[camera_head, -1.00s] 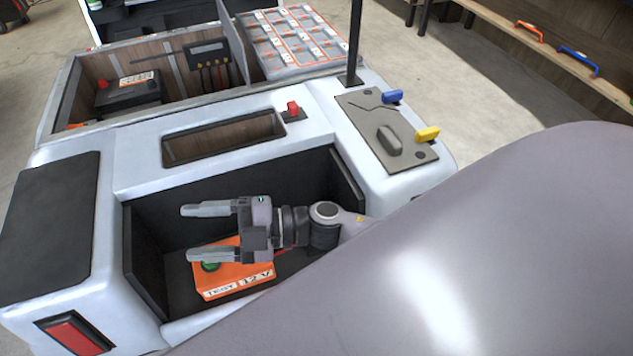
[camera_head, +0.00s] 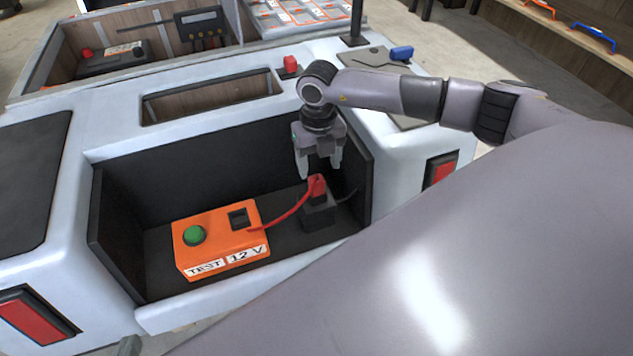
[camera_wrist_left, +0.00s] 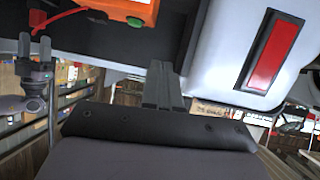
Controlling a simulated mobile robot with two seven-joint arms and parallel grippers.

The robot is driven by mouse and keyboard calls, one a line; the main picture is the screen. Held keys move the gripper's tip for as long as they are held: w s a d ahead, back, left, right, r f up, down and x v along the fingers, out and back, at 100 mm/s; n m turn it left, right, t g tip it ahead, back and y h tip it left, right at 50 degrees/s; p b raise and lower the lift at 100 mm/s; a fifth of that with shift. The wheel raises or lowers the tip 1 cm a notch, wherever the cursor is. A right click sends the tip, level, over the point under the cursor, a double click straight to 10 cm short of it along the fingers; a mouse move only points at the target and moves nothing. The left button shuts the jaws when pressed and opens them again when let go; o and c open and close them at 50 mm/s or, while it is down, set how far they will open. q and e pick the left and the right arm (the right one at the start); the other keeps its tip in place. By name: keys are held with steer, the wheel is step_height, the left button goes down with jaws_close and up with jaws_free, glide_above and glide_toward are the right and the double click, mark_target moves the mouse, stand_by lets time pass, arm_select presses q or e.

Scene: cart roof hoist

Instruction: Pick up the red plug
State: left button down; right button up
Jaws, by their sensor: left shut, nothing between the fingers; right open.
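The red plug (camera_head: 317,187) stands in a black block (camera_head: 319,213) on the floor of the dark bay. A red cable (camera_head: 290,214) runs from it to the orange test box (camera_head: 230,236). The red plug also shows at the upper left of the left wrist view (camera_wrist_left: 37,18). My right gripper (camera_head: 319,172) points down with its fingers open, just above and around the top of the plug; I cannot tell whether they touch it. My left gripper (camera_wrist_left: 162,84) is shut and empty, outside the bay near the cart's front left.
The orange box has a green button (camera_head: 194,235) and a dark square socket (camera_head: 238,218). Black bay walls (camera_head: 112,232) stand around them. A red switch (camera_head: 290,64) and a blue handle (camera_head: 401,53) sit on the cart top. The bay floor in front of the box is narrow.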

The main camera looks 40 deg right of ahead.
mark_target(316, 178)
steer(key=f, duration=0.2)
steer(key=f+b, duration=0.1)
steer(key=f, duration=0.1)
steer(key=f+b, duration=0.1)
steer(key=f, duration=0.1)
steer(key=shift+a, duration=0.35)
arm_select(q)
steer(key=shift+w+d+f+n+h, duration=0.15)
steer(key=shift+w+d+h, duration=0.05)
steer(key=shift+d, duration=0.25)
steer(key=shift+w+d+f+n+h, duration=0.1)
steer(key=shift+w+d+n+h, duration=0.1)
steer(key=shift+d, duration=0.2)
arm_select(e)
steer(key=shift+r, duration=0.1)
jaws_close()
